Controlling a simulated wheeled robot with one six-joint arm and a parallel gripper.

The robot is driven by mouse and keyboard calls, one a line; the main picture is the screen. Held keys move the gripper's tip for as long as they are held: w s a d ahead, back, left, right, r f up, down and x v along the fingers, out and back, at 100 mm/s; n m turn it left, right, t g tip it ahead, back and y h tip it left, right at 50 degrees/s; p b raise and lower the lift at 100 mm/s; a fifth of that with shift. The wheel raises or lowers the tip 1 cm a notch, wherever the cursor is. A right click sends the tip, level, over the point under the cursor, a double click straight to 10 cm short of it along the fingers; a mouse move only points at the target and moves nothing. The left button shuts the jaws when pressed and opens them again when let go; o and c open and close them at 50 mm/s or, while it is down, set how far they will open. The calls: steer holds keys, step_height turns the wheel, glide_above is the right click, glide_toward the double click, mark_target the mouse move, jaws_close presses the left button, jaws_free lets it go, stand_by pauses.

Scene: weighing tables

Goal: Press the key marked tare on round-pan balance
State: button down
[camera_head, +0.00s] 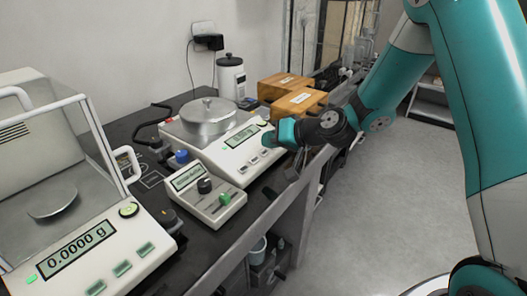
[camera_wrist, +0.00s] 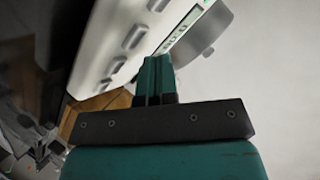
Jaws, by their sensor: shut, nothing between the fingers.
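The round-pan balance (camera_head: 212,155) is a white unit with a metal round pan (camera_head: 208,112), a small green display (camera_head: 241,136) and a row of grey keys (camera_head: 254,160) along its front. The key markings are too small to read. My gripper (camera_head: 269,140) is shut and empty, at the right front of this balance, near the right end of the key row. In the wrist view my closed fingertips (camera_wrist: 155,62) are beside the balance's key panel (camera_wrist: 108,40), with the keys (camera_wrist: 133,37) and display (camera_wrist: 178,32) in sight. I cannot tell whether they touch.
A draft-shield balance (camera_head: 125,225) reading 0.0000 g stands at the left front. Wooden boxes (camera_head: 300,101) and a white canister (camera_head: 230,77) stand behind. The floor (camera_head: 370,210) right of the table is clear.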

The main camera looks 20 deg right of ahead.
steer(key=shift+r, duration=0.1)
steer(key=r+p, duration=0.2)
steer(key=r, duration=0.1)
steer(key=s+r+p, duration=0.1)
steer(key=shift+s+d+r, duration=0.1)
steer(key=shift+d+r, duration=0.2)
steer(key=shift+d, duration=0.1)
stand_by(0.5)
steer(key=s+a+r+n+g+p, duration=0.2)
steer(key=s+a+r+g, duration=0.15)
steer(key=s+r, duration=0.2)
steer(key=s+a+r+n+g+p, duration=0.25)
steer(key=s+a+r, duration=0.2)
steer(key=s, duration=0.25)
steer(key=s+d+r+n+g+h+p, duration=0.1)
steer(key=s+r+h, duration=0.1)
steer(key=s, duration=0.7)
steer(key=s+d+r+n+g+h+p, duration=0.1)
steer(key=s+r+n+g+h, duration=0.1)
steer(key=s, duration=0.7)
steer(key=shift+d+r+g+p, duration=0.15)
steer(key=shift+r+g+p, duration=0.15)
steer(key=shift+r, duration=0.5)
